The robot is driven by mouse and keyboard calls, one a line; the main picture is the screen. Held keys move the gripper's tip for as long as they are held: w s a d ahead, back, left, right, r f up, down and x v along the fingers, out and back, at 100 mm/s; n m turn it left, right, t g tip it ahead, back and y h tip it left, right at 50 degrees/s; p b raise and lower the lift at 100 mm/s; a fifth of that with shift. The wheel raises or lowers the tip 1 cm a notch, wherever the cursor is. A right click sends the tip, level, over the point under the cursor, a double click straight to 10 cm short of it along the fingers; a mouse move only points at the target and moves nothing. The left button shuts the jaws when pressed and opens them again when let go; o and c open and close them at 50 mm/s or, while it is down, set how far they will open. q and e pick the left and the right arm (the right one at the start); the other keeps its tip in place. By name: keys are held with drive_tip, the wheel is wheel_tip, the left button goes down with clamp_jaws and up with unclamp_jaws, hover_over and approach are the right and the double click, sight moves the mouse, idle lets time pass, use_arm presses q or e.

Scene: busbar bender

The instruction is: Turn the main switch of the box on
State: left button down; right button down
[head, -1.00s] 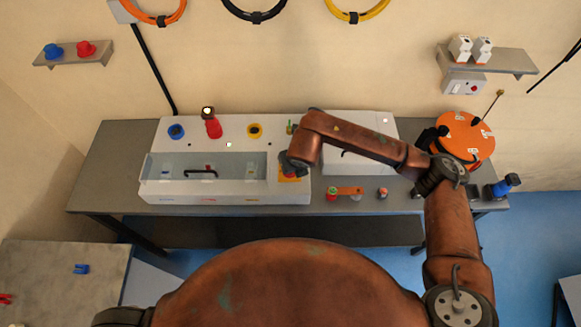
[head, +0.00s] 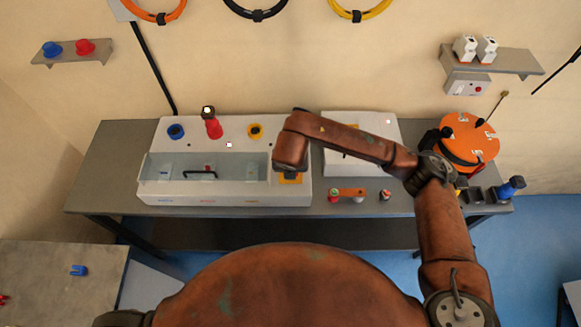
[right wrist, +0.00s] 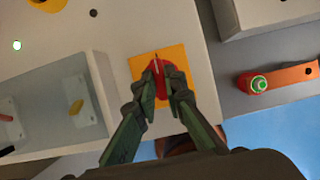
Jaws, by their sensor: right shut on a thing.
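The white box (head: 229,135) stands on the bench with a clear cover (head: 230,170) over its front left part. The red main switch (right wrist: 158,68) sits on a yellow plate (right wrist: 142,65) at the box's right side. In the right wrist view my right gripper (right wrist: 159,85) is shut on the red knob, one finger on each side of it. A pale line shows on the knob's top, running nearly upright in that view. In the head view my right arm hides the knob, and only part of the yellow plate (head: 291,179) shows. My left gripper is not in view.
A second white box (head: 358,140) stands just right of the first. An orange bar with green and red buttons (head: 348,193) lies on the bench front. An orange reel (head: 468,140) and a blue plug (head: 510,188) are at the right end. The bench's left end is clear.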

drive_tip(key=c, duration=2)
unclamp_jaws()
drive_tip(key=v, duration=1.2)
drive_tip(key=shift+s+a, duration=0.1)
drive_tip(key=shift+a, duration=0.05)
